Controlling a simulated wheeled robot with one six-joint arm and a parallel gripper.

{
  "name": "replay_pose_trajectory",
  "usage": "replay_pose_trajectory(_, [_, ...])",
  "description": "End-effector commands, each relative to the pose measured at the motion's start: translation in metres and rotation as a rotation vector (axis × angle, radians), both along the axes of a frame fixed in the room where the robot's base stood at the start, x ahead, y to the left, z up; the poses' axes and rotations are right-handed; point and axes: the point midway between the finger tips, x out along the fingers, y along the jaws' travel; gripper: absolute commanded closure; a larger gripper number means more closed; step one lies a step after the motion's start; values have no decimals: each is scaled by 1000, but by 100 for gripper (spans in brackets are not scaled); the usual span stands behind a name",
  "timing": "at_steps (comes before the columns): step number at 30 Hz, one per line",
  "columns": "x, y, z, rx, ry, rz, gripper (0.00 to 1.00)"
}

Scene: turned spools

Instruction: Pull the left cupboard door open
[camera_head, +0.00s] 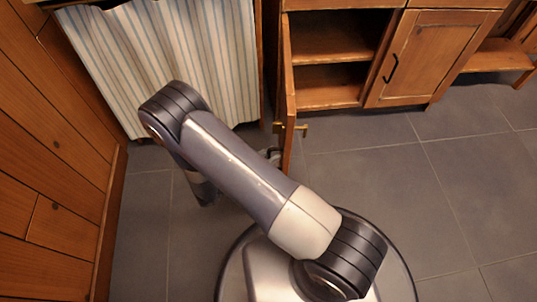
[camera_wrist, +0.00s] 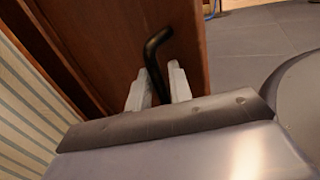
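The left cupboard door (camera_head: 288,95) stands swung wide open, seen nearly edge-on in the head view. The open compartment (camera_head: 330,80) with a shelf shows to its right. In the wrist view the wooden door face (camera_wrist: 120,35) fills the upper middle, with its black bent handle (camera_wrist: 157,48) on it. My gripper (camera_wrist: 158,88) has one pale finger on each side of the handle, closed about it. In the head view my gripper (camera_head: 275,155) is mostly hidden by my arm, at the left side of the door's free end.
The right cupboard door (camera_head: 420,60) is shut and has a black handle (camera_head: 391,68). A striped curtain (camera_head: 165,60) hangs left of the open door. A wooden wall (camera_head: 60,150) bounds the far left. Grey tiled floor (camera_head: 430,190) is clear to the right.

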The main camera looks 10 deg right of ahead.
Motion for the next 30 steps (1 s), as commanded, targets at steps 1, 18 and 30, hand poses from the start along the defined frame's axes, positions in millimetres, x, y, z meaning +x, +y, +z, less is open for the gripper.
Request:
replay_pose_trajectory(1, [0, 0, 0, 0, -1, 0, 75])
replay_pose_trajectory(18, [-14, 40, 3, 1, -5, 8, 75])
replay_pose_trajectory(30, [-39, 97, 1, 0, -3, 3, 75])
